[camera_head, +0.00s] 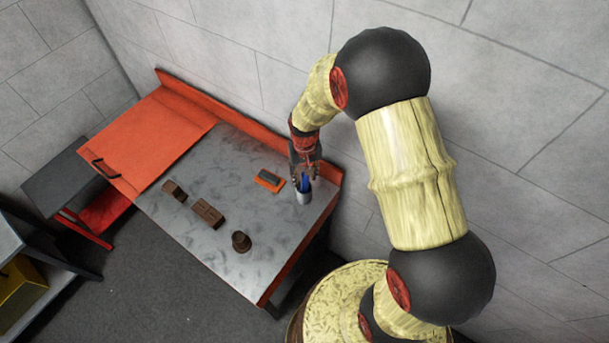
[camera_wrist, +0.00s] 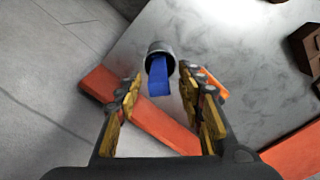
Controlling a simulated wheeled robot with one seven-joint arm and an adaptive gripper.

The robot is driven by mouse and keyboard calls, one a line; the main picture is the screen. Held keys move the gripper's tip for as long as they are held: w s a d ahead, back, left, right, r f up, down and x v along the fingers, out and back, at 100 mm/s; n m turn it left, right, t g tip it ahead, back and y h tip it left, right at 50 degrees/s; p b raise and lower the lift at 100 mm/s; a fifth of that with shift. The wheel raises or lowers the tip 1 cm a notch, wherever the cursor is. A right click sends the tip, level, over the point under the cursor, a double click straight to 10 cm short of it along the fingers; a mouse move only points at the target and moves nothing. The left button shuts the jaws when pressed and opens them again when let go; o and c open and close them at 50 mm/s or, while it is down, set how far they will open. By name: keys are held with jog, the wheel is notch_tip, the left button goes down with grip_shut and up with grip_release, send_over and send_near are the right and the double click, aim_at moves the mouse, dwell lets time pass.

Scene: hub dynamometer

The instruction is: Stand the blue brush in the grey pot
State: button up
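The blue brush (camera_head: 306,183) stands in the grey pot (camera_head: 303,198) near the right end of the metal bench top. In the wrist view the blue brush (camera_wrist: 159,78) leans out of the mouth of the grey pot (camera_wrist: 157,47), its lower part hidden inside. My gripper (camera_head: 304,171) is just above the pot. In the wrist view the two fingers of my gripper (camera_wrist: 160,84) are spread on either side of the brush, with a visible gap to it on both sides. Nothing is held.
An orange and dark block (camera_head: 269,181) lies just left of the pot. Brown blocks (camera_head: 208,213) and a round brown piece (camera_head: 241,241) sit further left and front. An orange raised edge (camera_head: 245,122) runs along the back by the wall.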

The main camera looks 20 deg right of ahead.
notch_tip(320, 180, up, 12)
jog(key=shift+f, duration=0.15)
jog(key=shift+s, duration=0.1)
dwell(1.0)
jog(key=s+r+t+b, duration=0.2)
jog(key=s+b, duration=0.7)
jog(key=s, duration=0.1)
jog(key=s+r+n+t+b, duration=0.1)
jog(key=s+r+t+b, duration=0.2)
jog(key=s+b, duration=0.6)
jog(key=shift+s+n+b, duration=0.3)
jog(key=shift+s, duration=0.75)
jog(key=shift+d+r, duration=0.1)
jog(key=shift+c, duration=1.1)
